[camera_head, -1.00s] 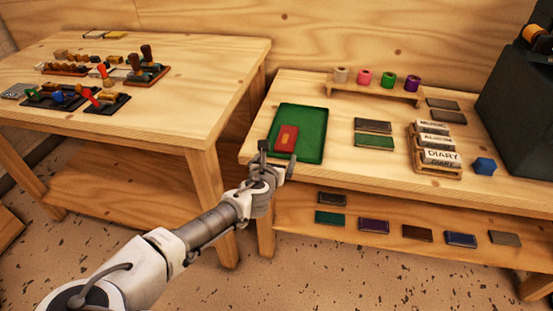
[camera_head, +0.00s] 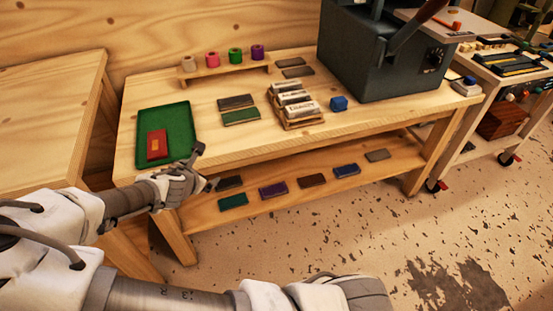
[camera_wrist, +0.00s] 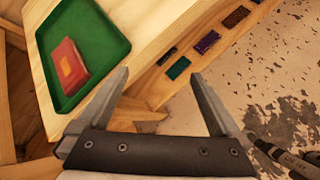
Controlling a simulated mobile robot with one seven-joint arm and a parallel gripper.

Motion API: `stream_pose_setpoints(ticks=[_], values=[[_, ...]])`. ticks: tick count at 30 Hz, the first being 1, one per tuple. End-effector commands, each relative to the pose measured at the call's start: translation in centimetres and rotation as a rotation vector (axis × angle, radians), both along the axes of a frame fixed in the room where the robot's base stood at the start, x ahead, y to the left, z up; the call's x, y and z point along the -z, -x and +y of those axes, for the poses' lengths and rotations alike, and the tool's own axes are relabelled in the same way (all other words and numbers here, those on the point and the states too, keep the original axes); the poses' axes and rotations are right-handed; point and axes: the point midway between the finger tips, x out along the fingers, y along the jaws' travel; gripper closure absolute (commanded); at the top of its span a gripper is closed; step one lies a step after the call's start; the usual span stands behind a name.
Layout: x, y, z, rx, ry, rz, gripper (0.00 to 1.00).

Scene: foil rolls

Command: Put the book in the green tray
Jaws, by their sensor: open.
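A red book (camera_head: 157,144) with a yellow-orange patch on its cover lies flat inside the green tray (camera_head: 178,115), near its front left part. The tray is on the left end of the wooden workbench. The wrist view shows the red book (camera_wrist: 70,65) in the green tray (camera_wrist: 110,28) at the upper left, left of the fingers. My gripper (camera_head: 205,165) is just off the bench's front edge, to the right of the book and apart from it. In the wrist view my gripper (camera_wrist: 160,85) has its fingers wide apart with nothing between them.
Several books lie on the lower shelf, among them a green one (camera_head: 233,201). Foil rolls (camera_head: 235,55) stand at the back.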

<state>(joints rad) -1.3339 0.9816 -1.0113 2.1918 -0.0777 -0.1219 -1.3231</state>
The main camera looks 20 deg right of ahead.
Motion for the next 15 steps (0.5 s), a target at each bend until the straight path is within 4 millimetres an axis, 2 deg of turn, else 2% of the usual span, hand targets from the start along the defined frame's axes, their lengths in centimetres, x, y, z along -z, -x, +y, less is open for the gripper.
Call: stream_pose_setpoints(ticks=[1,3,8,15], values=[[0.1,0.7,-1.2,0.095,-0.086,0.023,0.00],[0.2,1.9,-2.4,0.218,-0.190,0.052,0.00],[-0.6,4.5,-4.1,0.482,-0.419,0.106,0.00],[-4.3,8.0,-5.3,0.829,-0.731,0.155,0.00]])
